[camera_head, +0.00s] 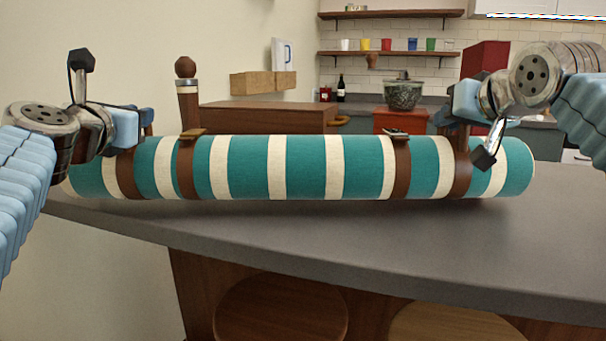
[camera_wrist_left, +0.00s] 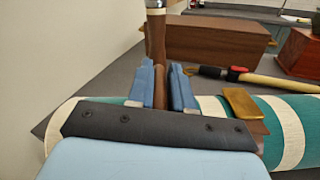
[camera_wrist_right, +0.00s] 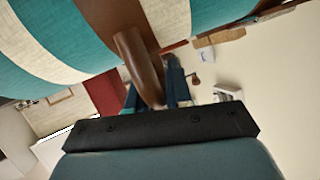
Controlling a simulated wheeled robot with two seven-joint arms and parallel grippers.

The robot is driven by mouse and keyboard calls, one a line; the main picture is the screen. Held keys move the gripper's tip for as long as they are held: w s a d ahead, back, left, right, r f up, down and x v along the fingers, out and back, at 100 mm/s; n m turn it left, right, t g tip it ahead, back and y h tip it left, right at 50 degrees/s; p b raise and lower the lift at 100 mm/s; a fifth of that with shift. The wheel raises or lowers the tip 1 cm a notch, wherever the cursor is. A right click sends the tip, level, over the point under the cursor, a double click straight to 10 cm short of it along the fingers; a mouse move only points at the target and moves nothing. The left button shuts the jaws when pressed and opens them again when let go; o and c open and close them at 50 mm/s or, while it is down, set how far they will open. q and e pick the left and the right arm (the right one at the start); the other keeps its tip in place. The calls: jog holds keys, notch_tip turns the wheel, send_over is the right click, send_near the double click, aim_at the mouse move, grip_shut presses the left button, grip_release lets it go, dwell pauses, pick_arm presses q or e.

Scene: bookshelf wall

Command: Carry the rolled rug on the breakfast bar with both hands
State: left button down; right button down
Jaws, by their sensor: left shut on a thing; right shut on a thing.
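The rolled rug (camera_head: 305,167) is a long teal and cream striped roll with brown straps, lying lengthwise across the breakfast bar (camera_head: 400,240). It looks level and low at the bar top; I cannot tell whether it touches. My left gripper (camera_head: 147,124) is at its left end, shut on a brown strap handle (camera_wrist_left: 162,92) in the left wrist view. My right gripper (camera_head: 455,122) is at its right end, shut on another brown handle (camera_wrist_right: 135,62), seen in the right wrist view. The fingertips are partly hidden in the head view.
Behind the rug stand a brown wooden box (camera_head: 265,118), a pepper mill (camera_head: 187,95), a red box (camera_head: 398,121) and a dark green bowl (camera_head: 403,95). A tall red block (camera_head: 485,58) stands further right. The bar top in front is clear. Stools (camera_head: 280,308) stand below its front edge.

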pick_arm(q)
jog(key=shift+a+f, duration=0.2)
jog(key=shift+f, duration=0.6)
pick_arm(e)
jog(key=shift+s+d+f, duration=0.1)
jog(key=shift+d+f, duration=0.15)
jog(key=shift+f, duration=0.4)
pick_arm(q)
jog(key=c, duration=1.4)
grip_release()
jog(key=shift+f, duration=0.2)
pick_arm(e)
jog(key=c, duration=1.4)
grip_release()
jog(key=shift+f, duration=0.25)
pick_arm(q)
jog(key=o, duration=0.4)
jog(key=shift+s+d, duration=0.1)
pick_arm(e)
jog(key=o, duration=0.4)
jog(key=shift+a, duration=0.15)
jog(key=shift+c, duration=0.2)
pick_arm(q)
jog(key=shift+r, duration=0.1)
pick_arm(e)
jog(key=shift+a, duration=0.1)
pick_arm(q)
jog(key=shift+s+d, duration=0.1)
